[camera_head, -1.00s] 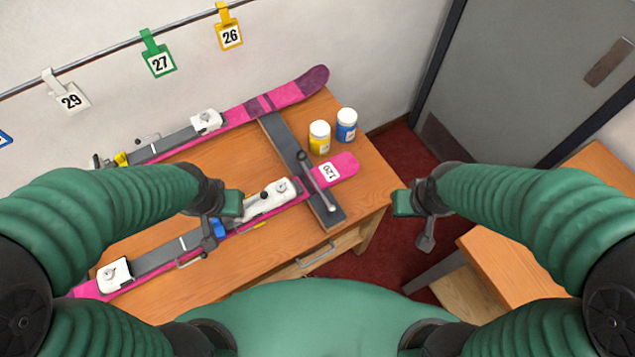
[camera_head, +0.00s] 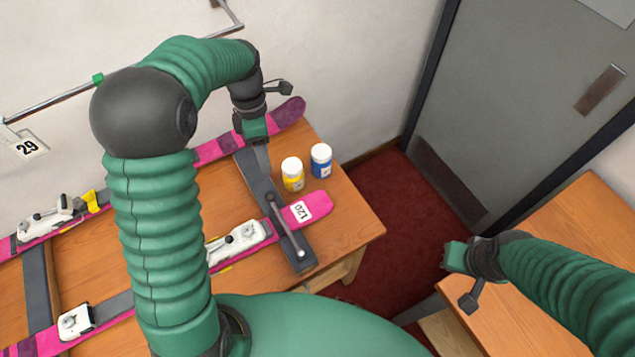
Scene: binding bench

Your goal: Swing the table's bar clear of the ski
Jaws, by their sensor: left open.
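The table's bar (camera_head: 287,230) is a slim metal bar with a dark knob at its far end and a rounded near end. It sits over a dark grey crosspiece (camera_head: 262,183) and lies across the near pink ski (camera_head: 322,204), beside the ski's 120 label. My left gripper (camera_head: 257,142) is open and empty, pointing down near the far end of the crosspiece, beside the far pink ski (camera_head: 287,114). It is well apart from the bar. My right gripper (camera_head: 457,258) hangs at the right, away from the table, and its jaws cannot be made out.
A yellow jar (camera_head: 292,175) and a blue jar (camera_head: 321,161) with white lids stand on the wooden table (camera_head: 350,225), right of the crosspiece. White bindings (camera_head: 240,240) sit on the skis. Another wooden table (camera_head: 575,260) is at the right. My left arm hides the table's middle.

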